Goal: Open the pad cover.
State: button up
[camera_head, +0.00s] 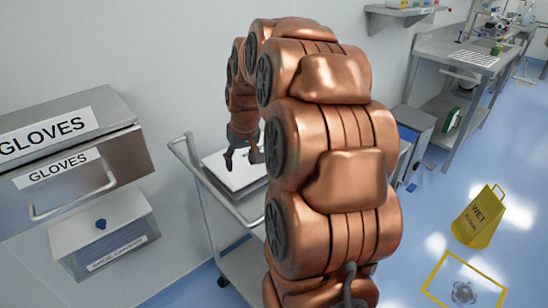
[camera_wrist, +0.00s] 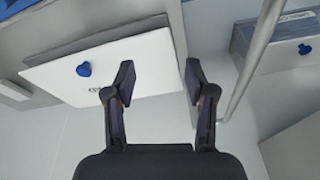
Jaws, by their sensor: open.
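A flat white cover (camera_head: 254,178) lies on a metal cart against the wall. In the wrist view the white cover (camera_wrist: 55,80) carries a blue knob (camera_wrist: 84,69) and small dark lettering, partly hidden by a finger. My gripper (camera_head: 243,162) is over the cover with its fingers pointing down. In the wrist view my gripper (camera_wrist: 159,77) is open and empty, its fingers spread near the cover's edge, with the knob left of both fingers. The knob is hidden in the head view. Whether a finger touches the cover, I cannot tell.
The cart's metal rail (camera_head: 184,150) stands left of the gripper. A glove dispenser (camera_head: 70,150) and a shoe-cover box (camera_head: 105,235) with a blue knob hang on the left wall. A yellow wet-floor sign (camera_head: 478,216) stands at right. A bench (camera_head: 470,62) is behind.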

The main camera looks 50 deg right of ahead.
jog(key=w+d+f+m+h+b, duration=0.1)
jog(key=d, duration=0.7)
jog(key=w+d+f+m+h, duration=0.1)
jog(key=d+f, duration=0.1)
jog(key=d, duration=0.7)
jog(key=shift+t, duration=0.4)
jog(key=shift+a+p+x, duration=0.15)
jog(key=shift+p+x, duration=0.2)
jog(key=shift+x, duration=1.45)
jog(key=shift+a+p+x, duration=0.2)
jog(key=shift+p+x, duration=0.15)
jog(key=shift+x, duration=1.45)
jog(key=shift+s+f, duration=0.1)
jog(key=shift+f, duration=0.05)
grip_shut()
